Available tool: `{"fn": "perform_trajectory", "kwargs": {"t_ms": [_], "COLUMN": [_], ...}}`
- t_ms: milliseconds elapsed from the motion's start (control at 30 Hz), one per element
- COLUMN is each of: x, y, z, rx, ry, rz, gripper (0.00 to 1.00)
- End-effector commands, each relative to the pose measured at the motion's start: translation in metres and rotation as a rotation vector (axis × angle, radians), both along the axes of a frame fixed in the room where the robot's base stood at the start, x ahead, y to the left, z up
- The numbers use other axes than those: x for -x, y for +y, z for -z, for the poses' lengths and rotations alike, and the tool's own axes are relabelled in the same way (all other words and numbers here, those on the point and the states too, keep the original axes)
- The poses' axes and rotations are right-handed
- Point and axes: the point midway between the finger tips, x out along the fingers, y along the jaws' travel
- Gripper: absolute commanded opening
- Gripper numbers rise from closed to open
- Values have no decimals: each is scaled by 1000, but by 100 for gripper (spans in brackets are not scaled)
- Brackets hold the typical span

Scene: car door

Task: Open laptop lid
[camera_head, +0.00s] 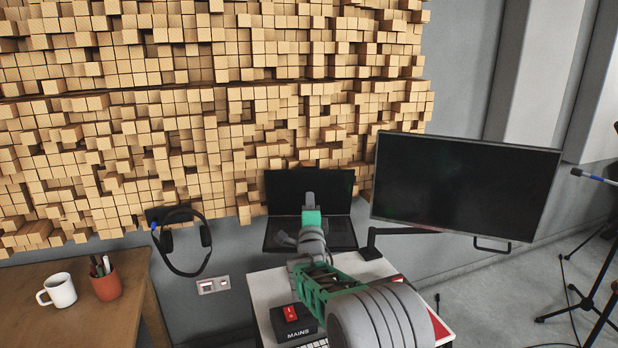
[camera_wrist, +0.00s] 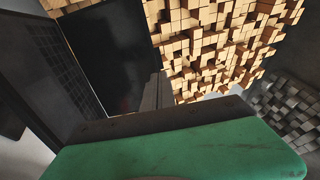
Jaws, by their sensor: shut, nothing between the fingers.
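The dark laptop stands with its lid (camera_head: 285,188) raised and its black screen facing me. Its keyboard base (camera_head: 342,232) lies in front of the lid. In the wrist view the screen (camera_wrist: 112,50) and the keyboard base (camera_wrist: 52,72) form a wide angle, tilted in the picture. My gripper (camera_head: 310,200) is shut and empty, over the middle of the laptop in the head view. It hides part of the screen and base. I cannot tell whether it touches the lid. A green part of the gripper fills the bottom of the wrist view.
A monitor (camera_head: 465,185) on an arm is right of the laptop. A red-switch box (camera_head: 291,320) sits on the white surface (camera_head: 268,286) in front. Wooden blocks cover the wall behind.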

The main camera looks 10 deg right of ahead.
Motion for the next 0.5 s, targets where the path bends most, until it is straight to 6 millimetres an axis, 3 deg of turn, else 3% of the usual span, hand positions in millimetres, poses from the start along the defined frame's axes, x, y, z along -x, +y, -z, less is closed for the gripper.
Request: {"fn": "perform_trajectory", "kwargs": {"t_ms": [500], "x": [-92], "y": [-11], "z": [-28], "rx": [0], "ry": [2], "rz": [0], "gripper": [0]}}
